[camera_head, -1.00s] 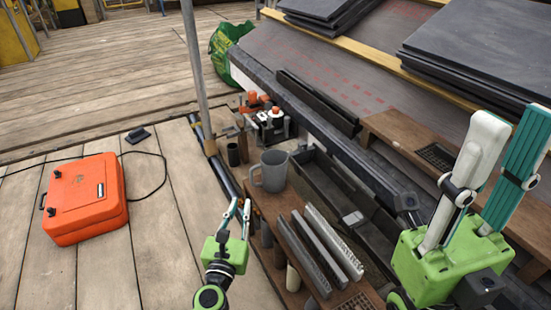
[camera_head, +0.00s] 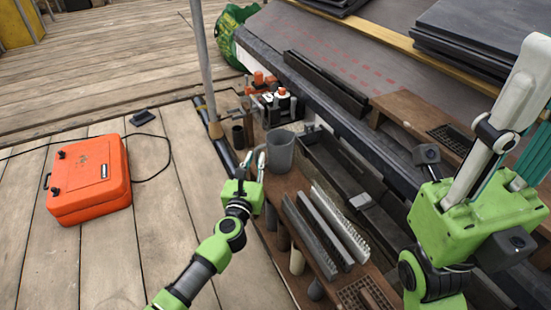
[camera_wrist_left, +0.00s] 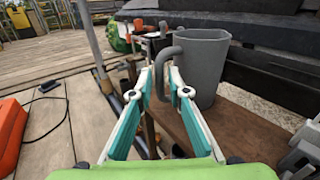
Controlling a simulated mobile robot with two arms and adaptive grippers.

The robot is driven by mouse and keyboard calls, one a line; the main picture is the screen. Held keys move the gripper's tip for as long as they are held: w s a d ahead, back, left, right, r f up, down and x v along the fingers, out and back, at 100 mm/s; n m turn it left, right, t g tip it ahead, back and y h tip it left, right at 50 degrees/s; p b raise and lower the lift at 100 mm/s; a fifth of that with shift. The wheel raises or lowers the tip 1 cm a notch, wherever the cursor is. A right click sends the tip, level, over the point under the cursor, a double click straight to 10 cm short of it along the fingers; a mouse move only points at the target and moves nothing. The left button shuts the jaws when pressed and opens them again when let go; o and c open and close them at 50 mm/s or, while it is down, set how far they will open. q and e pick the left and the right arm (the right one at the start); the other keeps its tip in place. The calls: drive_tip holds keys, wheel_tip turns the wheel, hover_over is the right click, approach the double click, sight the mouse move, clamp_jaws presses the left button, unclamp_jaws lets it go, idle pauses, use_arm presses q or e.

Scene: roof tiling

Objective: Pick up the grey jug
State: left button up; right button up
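The grey jug (camera_head: 281,152) stands upright on a brown wooden shelf, its handle toward my left gripper (camera_head: 256,162). In the left wrist view the jug (camera_wrist_left: 207,66) is just right of centre. Its looped handle (camera_wrist_left: 160,68) shows between the tips of my left gripper (camera_wrist_left: 161,78). The fingers are apart, with a gap around the handle; I cannot tell whether either finger touches it. My right gripper (camera_head: 527,112) is raised at the right edge of the head view, fingers apart and empty, tips partly cut off.
Grey ridged strips (camera_head: 325,228) lie on the shelf in front of the jug. A red-orange tool (camera_head: 268,95) is behind it. A pole (camera_head: 203,70) rises to its left. An orange case (camera_head: 88,178) lies on the planks. Dark slates (camera_head: 480,35) are at upper right.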

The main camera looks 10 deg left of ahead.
use_arm(q)
drive_tip(key=shift+w, duration=1.2)
clamp_jaws()
drive_tip(key=shift+r, duration=0.25)
